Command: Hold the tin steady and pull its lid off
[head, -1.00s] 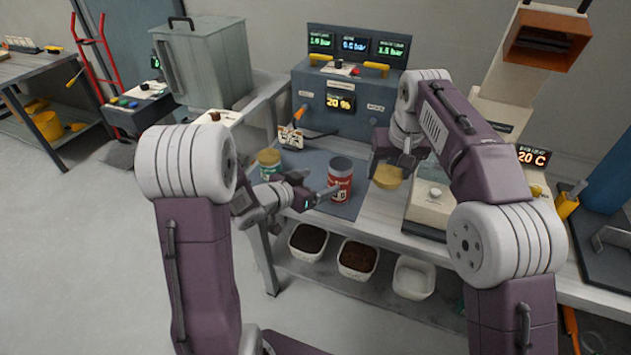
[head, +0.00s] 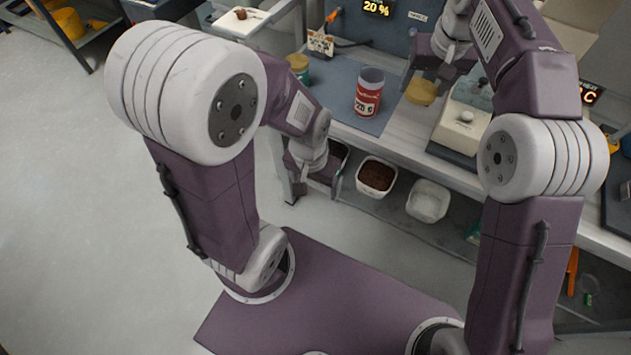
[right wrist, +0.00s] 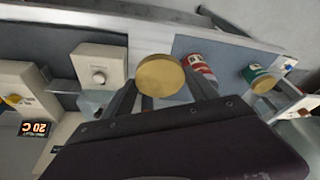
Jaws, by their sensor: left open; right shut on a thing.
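The red tin (head: 368,95) stands upright and uncovered on the grey mat on the bench; it also shows in the right wrist view (right wrist: 198,68). The round gold lid (head: 421,92) is off the tin, to its right. My right gripper (head: 422,78) is shut on the lid, which sits between its fingers in the right wrist view (right wrist: 160,75). My left gripper (head: 316,184) is open and empty, apart from the tin, at the bench's front edge in the head view.
A green tin with a gold lid (head: 298,66) stands left of the red tin. A cream scale-like device (head: 462,125) is right of the lid. White bins (head: 427,201), one with dark brown contents (head: 376,176), are below the bench. Clear floor lies at left.

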